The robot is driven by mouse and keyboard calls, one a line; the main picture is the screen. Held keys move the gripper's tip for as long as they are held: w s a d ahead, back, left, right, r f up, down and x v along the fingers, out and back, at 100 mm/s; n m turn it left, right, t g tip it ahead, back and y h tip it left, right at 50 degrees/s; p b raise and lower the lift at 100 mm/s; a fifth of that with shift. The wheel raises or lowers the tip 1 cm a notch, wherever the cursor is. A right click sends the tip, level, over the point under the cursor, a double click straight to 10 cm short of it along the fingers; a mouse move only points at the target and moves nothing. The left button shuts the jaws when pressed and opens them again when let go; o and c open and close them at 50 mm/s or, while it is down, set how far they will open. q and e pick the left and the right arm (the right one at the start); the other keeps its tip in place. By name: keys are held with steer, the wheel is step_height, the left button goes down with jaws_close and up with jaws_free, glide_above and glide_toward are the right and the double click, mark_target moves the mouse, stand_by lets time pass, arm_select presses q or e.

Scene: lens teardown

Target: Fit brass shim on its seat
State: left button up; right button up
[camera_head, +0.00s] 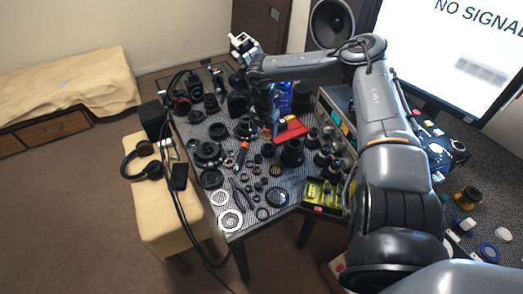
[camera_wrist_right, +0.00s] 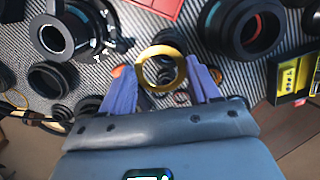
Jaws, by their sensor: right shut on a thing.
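The brass shim (camera_wrist_right: 161,50) is a thin gold ring. In the right wrist view it sits between the two purple-blue fingers of my right gripper (camera_wrist_right: 163,78), which is shut on it. The shim is too small to make out clearly there. Dark lens barrels and rings lie under and around the gripper. Which one has the shim's seat, I cannot tell. My left gripper is not in view.
The patterned table (camera_head: 228,176) is covered with black lens parts, leaving small gaps. A red tray (camera_head: 291,130) lies next to the gripper. A yellow tool box (camera_head: 322,194) is at the front right. A monitor (camera_head: 460,62) and speaker (camera_head: 332,24) stand behind.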

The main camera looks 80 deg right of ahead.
step_height(320, 180, up, 3)
steer(key=w+d+n+b, duration=0.2)
steer(key=w+n, duration=0.1)
steer(key=n, duration=0.1)
steer(key=n+t+y+b, duration=0.15)
steer(key=n+b, duration=0.25)
steer(key=n, duration=1.2)
glide_above(206, 145)
steer(key=shift+s+d+r, duration=0.25)
steer(key=shift+d+r, duration=0.1)
steer(key=shift+r, duration=0.1)
steer(key=shift+w+a+f+n, duration=0.15)
steer(key=shift+a+f+n, duration=0.1)
steer(key=shift+n, duration=0.15)
steer(key=shift+f+b, duration=1.6)
steer(key=shift+f, duration=0.1)
steer(key=shift+f+b, duration=0.75)
steer(key=shift+f, duration=0.5)
steer(key=shift+f+b, duration=0.35)
steer(key=shift+f, duration=0.2)
steer(key=shift+f, duration=0.25)
